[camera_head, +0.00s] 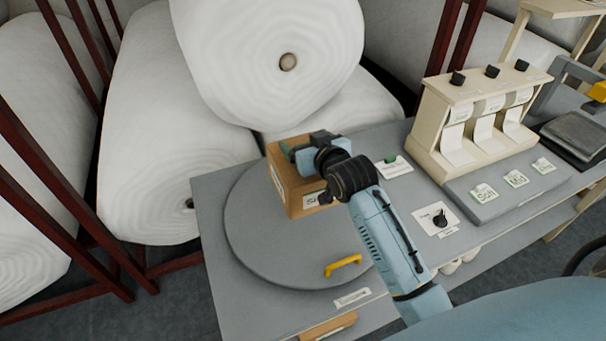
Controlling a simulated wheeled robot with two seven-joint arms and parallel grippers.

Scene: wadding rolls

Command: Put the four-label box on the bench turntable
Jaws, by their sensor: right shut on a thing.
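The four-label box (279,178) is a brown carton at the back of the grey round bench turntable (262,245). My left gripper is not in view.
A yellow handle (343,265) sits at the turntable's front right. A cream dispenser (477,120) and a grey block with labels (515,183) stand to the right. Large white wadding rolls (160,140) on dark red racks rise behind and left. The turntable's front left is clear.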

